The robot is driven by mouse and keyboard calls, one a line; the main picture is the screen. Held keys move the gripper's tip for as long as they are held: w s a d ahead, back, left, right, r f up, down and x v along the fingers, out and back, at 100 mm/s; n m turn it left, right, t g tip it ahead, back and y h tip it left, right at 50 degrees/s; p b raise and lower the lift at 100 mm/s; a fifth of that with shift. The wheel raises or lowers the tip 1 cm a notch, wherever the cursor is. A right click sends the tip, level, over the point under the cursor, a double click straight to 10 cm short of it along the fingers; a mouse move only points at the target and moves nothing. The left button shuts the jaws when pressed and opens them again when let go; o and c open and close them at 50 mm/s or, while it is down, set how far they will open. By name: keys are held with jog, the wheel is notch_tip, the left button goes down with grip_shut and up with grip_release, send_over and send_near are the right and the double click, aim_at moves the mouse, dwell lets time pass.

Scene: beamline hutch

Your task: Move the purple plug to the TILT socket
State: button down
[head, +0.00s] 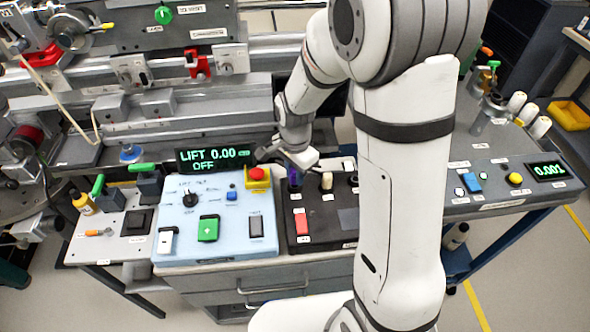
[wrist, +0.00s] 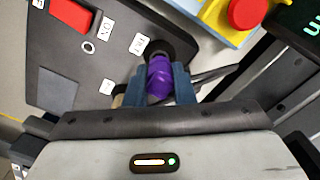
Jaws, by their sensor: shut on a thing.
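The purple plug (wrist: 159,80) is between the two blue fingers of my gripper (wrist: 156,88), which is shut on it. Its far end meets a black round socket on the dark panel in the wrist view; I cannot tell whether it is seated. In the head view the purple plug (head: 294,180) is upright at the left end of the dark panel's back row, with my gripper (head: 292,168) over it. To its right stand a beige plug (head: 326,181) and a dark round socket (head: 353,180).
The dark panel (head: 330,238) also has a red rocker switch (head: 302,222). Left of it is a light-blue panel (head: 180,252) with a red mushroom button (head: 257,174) close to my gripper. A display (head: 214,158) reading LIFT 0.00 OFF stands behind.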

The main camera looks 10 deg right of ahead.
jog(key=shift+f+b, duration=0.5)
jog(key=shift+f, duration=0.3)
dwell(0.6)
jog(key=c, duration=1.1)
grip_release()
jog(key=shift+c, duration=0.2)
jog(key=shift+r, duration=0.1)
notch_tip(320, 180, up, 8)
jog(key=shift+f, duration=0.25)
jog(key=shift+s+d+r, duration=0.2)
jog(key=shift+r, duration=0.25)
jog(key=s+d+r+n+t, duration=0.1)
jog(key=s+d+r+n, duration=0.3)
jog(key=s, duration=0.3)
jog(key=s+d+r+n+t, duration=0.1)
jog(key=s+d+r+n, duration=0.3)
jog(key=s+n, duration=0.2)
jog(key=shift+s+n+t, duration=0.3)
jog(key=shift+s+n, duration=0.1)
jog(key=shift+s, duration=0.65)
